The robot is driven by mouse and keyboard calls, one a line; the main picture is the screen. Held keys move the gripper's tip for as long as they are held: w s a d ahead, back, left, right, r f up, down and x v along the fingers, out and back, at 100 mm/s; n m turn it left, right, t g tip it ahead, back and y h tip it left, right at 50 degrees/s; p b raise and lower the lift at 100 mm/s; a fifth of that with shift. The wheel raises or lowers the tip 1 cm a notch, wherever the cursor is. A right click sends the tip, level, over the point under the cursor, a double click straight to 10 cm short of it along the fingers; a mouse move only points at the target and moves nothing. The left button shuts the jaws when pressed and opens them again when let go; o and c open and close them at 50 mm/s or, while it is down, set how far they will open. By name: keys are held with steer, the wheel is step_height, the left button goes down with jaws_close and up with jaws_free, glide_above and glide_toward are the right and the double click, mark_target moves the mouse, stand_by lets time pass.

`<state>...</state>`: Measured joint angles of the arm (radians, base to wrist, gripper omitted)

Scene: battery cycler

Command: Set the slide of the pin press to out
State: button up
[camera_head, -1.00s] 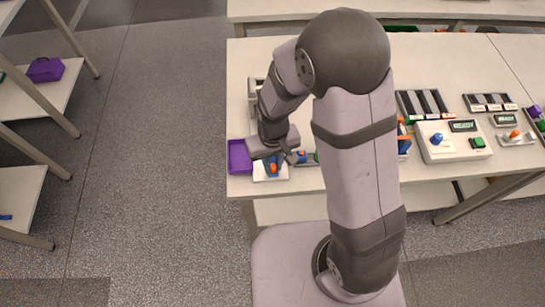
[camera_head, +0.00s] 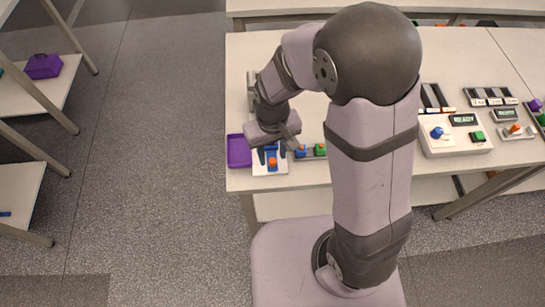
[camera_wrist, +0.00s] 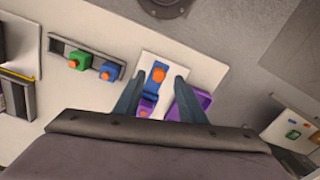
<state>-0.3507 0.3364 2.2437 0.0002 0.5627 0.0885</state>
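The pin press, as I take it, is a small white plate (camera_head: 258,170) with a blue slide and an orange knob (camera_head: 273,162), near the front left of the bench. In the wrist view the plate (camera_wrist: 149,62), blue slide (camera_wrist: 152,85) and orange knob (camera_wrist: 158,75) lie ahead of my gripper. A purple part (camera_wrist: 146,108) shows nearer me, between the fingers. My gripper (camera_head: 272,151) points down over the press, its two fingers apart, one on each side of the slide. In the wrist view the gripper (camera_wrist: 158,77) is open and empty. Whether a finger touches the slide cannot be told.
A purple tray (camera_head: 238,151) stands directly left of the press. A rail with a blue block (camera_head: 301,152) and a green block (camera_head: 320,150) lies close on its right. A white box with a blue knob (camera_head: 437,132) stands farther right. The bench's front edge is near.

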steer(key=shift+r, duration=1.9)
steer(key=shift+s+d+f, duration=0.1)
steer(key=shift+s+f, duration=0.05)
steer(key=shift+s, duration=0.2)
steer(key=s+d+f+g, duration=0.1)
steer(key=s+d, duration=0.2)
steer(key=s, duration=0.4)
steer(key=d+r+m+t, duration=0.1)
steer(key=d+r+m, duration=0.2)
steer(key=d, duration=0.5)
steer(key=shift+s, duration=0.25)
